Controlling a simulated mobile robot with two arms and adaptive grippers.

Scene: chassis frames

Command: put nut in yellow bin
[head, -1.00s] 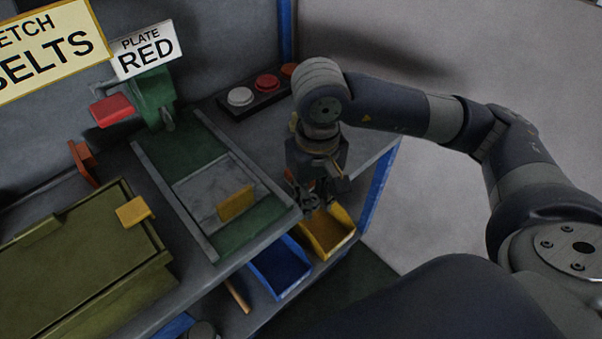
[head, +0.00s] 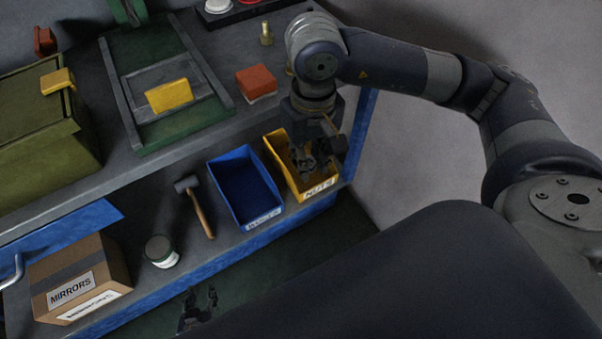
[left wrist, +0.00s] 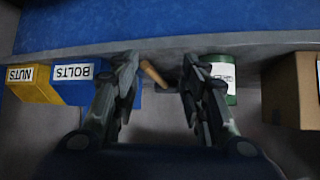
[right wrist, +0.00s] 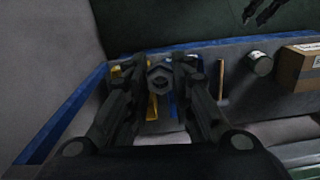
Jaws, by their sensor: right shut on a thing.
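The yellow bin (head: 269,151), labelled NUTS, is on the lower shelf at the right end. It also shows in the left wrist view (left wrist: 34,90). My right gripper (head: 308,168) is over the bin's opening in the head view; its exact height above it is hard to tell. In the right wrist view, my right gripper (right wrist: 160,68) is shut on a grey hexagonal nut (right wrist: 158,79), with part of the yellow bin behind it. My left gripper (head: 200,308) is low in front of the shelf, open and empty in the left wrist view (left wrist: 160,85).
A blue bin (head: 240,185), labelled BOLTS, stands left of the yellow bin. Further left are a mallet (head: 201,211), a jar (head: 162,251) and a MIRRORS box (head: 80,275). Above, the worktop holds a yellow block (head: 168,96) and a red block (head: 256,82).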

